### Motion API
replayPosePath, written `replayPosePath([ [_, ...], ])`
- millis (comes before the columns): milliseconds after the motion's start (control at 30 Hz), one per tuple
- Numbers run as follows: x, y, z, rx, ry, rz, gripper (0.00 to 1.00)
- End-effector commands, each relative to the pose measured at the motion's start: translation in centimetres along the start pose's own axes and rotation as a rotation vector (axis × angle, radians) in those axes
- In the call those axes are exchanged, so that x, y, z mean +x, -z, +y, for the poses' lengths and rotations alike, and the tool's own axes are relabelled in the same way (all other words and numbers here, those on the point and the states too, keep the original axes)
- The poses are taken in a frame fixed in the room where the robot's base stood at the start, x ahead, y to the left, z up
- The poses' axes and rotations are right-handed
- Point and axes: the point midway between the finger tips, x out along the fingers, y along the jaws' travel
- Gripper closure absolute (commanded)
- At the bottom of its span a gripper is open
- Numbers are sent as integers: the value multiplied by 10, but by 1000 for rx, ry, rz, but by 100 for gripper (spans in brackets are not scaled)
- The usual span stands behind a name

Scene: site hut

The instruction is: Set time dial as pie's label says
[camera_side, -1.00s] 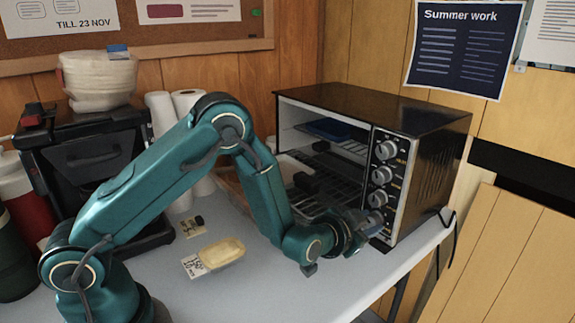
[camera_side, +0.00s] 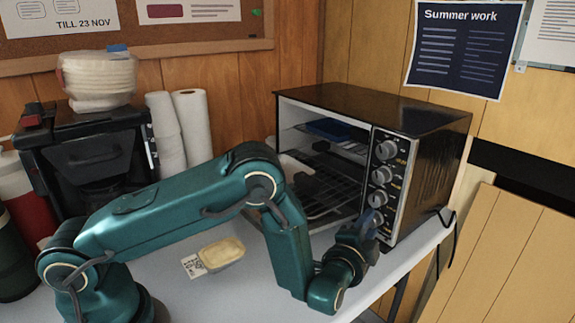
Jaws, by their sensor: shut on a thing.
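The toaster oven (camera_side: 425,112) stands at the right with its front open, showing wire racks inside. A column of round silver dials runs down its front panel: a top dial (camera_side: 387,150), one below it (camera_side: 381,175), a third (camera_side: 377,198) and a lowest dial (camera_side: 373,217). My gripper (camera_side: 369,222) is at the lowest dial and shut on it; the fingers partly hide it. The dial markings are too small to read.
A black machine (camera_side: 85,150) with stacked bowls (camera_side: 98,75) on top stands at the left back. Paper rolls (camera_side: 192,125) stand by the wall. The table's front right edge is close below my wrist.

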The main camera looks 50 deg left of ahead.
Motion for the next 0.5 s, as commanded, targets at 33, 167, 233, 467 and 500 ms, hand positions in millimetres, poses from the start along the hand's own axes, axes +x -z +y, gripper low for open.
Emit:
replayPosePath([
  [33, 0, 2, 0, 16, 9, 4, 100],
  [167, 0, 2, 0, 55, 26, 5, 100],
  [233, 0, 2, 0, 69, 31, 5, 100],
  [467, 0, 2, 0, 87, 38, 5, 100],
  [500, 0, 2, 0, 87, 39, 6, 100],
])
